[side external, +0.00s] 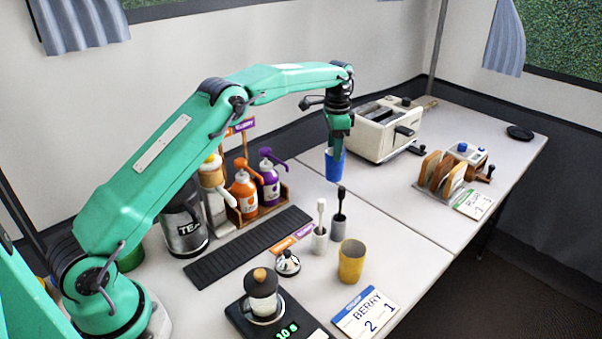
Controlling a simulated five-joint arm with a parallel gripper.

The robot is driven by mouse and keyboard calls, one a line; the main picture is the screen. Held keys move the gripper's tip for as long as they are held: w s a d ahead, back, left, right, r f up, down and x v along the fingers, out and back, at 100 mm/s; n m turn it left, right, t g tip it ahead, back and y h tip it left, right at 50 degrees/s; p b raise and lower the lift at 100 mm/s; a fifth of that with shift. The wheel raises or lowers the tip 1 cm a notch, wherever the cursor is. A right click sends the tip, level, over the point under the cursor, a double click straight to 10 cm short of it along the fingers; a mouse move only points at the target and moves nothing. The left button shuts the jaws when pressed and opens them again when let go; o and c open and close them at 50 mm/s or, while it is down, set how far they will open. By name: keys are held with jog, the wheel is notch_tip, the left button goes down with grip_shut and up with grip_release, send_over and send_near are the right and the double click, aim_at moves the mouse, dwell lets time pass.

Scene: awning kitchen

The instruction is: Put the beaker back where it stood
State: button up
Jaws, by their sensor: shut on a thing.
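A blue beaker (335,168) is upright in the side external view, beyond the middle of the table. My gripper (338,150) points down from above and is shut on the beaker's upper part. The fingers and wrist hide part of its rim. I cannot tell whether its base touches the table. A mustard-yellow beaker (351,262) stands upright on the near part of the table, well apart from my gripper.
A toaster (385,130) stands close behind and right of the blue beaker. A toast rack (445,172) is further right. Pump bottles (245,190), a black ribbed mat (248,247), two brush holders (320,238) and a scale (250,322) lie left and nearer.

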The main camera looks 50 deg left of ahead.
jog(key=s+d+r+m, duration=0.3)
jog(key=s+d, duration=0.4)
jog(key=d, duration=0.4)
jog(key=s+d+r+m, duration=0.35)
jog(key=s+d, duration=0.25)
jog(key=d, duration=0.5)
jog(key=s+d+m, duration=0.3)
jog(key=s+d, duration=0.1)
jog(key=s, duration=0.9)
jog(key=s+d+m, duration=0.4)
jog(key=s, duration=0.9)
jog(key=shift+r, duration=0.3)
jog(key=shift+w, duration=0.1)
jog(key=w+a+f, duration=0.6)
jog(key=w+f, duration=0.1)
jog(key=w, duration=0.3)
jog(key=shift+f, duration=2)
